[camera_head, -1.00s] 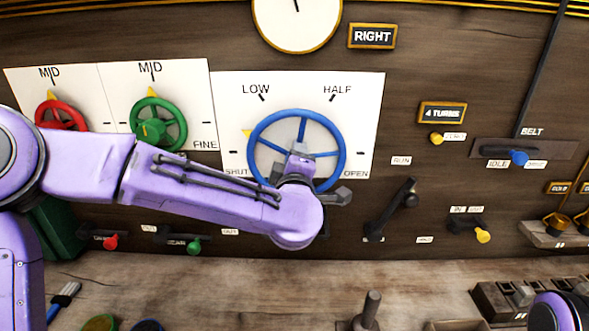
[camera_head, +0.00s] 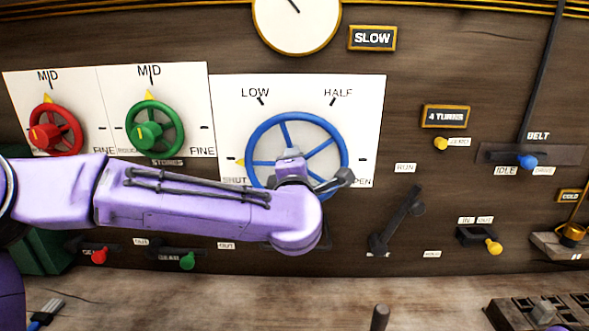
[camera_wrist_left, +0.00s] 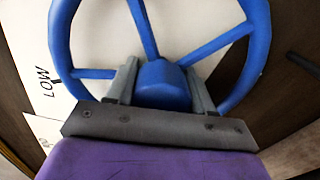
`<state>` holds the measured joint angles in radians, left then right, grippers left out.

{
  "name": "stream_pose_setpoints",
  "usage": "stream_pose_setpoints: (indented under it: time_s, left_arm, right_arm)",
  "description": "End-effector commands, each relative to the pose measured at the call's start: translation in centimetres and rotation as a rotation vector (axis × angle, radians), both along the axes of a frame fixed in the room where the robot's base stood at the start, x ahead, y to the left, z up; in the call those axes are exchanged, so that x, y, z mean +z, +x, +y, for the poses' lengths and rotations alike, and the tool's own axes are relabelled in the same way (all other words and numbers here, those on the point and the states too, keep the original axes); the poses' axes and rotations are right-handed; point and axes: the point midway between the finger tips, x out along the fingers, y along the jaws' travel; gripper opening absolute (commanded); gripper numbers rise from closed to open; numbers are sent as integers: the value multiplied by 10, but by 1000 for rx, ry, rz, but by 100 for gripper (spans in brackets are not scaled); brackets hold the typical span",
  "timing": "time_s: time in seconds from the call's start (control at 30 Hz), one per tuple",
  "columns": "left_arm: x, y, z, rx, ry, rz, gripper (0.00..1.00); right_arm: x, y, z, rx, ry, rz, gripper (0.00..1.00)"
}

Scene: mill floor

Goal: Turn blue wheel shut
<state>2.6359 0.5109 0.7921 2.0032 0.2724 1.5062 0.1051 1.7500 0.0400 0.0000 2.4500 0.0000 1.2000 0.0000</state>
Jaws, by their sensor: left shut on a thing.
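The blue wheel (camera_head: 299,115) is mounted on a white panel marked SHUT, LOW, HALF and OPEN. Its yellow pointer (camera_head: 239,161) is at the left, just above the SHUT label. My left gripper (camera_head: 291,165) is at the wheel's middle, and its arm covers the lower rim. In the left wrist view the two fingers (camera_wrist_left: 163,80) stand on either side of the blue hub, shut on it, with the wheel's spokes (camera_wrist_left: 92,73) around them. My right gripper is not in view.
A SLOW sign (camera_head: 372,38) is beside a round dial (camera_head: 297,25). A green wheel (camera_head: 174,115) and a red wheel (camera_head: 74,119) are to the left. A dark lever (camera_head: 400,220) stands just right of my left gripper. The wooden bench (camera_head: 220,290) is below.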

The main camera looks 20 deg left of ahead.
Motion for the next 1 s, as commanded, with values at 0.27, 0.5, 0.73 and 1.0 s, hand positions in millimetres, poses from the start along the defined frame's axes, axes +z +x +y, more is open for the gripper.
stream_pose_setpoints:
  time_s: [0.27, 0.5, 0.73, 1.0]
  left_arm:
    - [0, 0, 0, 1, -1, 1, 22]
    - [0, 0, 0, 1, 0, 1, 76]
    - [0, -5, -2, -1, -1, -1, 76]
    - [-1, -62, -19, -2, 0, -4, 76]
  right_arm:
    - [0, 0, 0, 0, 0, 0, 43]
    - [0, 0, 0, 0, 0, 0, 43]
    - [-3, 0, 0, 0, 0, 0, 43]
    - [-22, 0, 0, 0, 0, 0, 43]
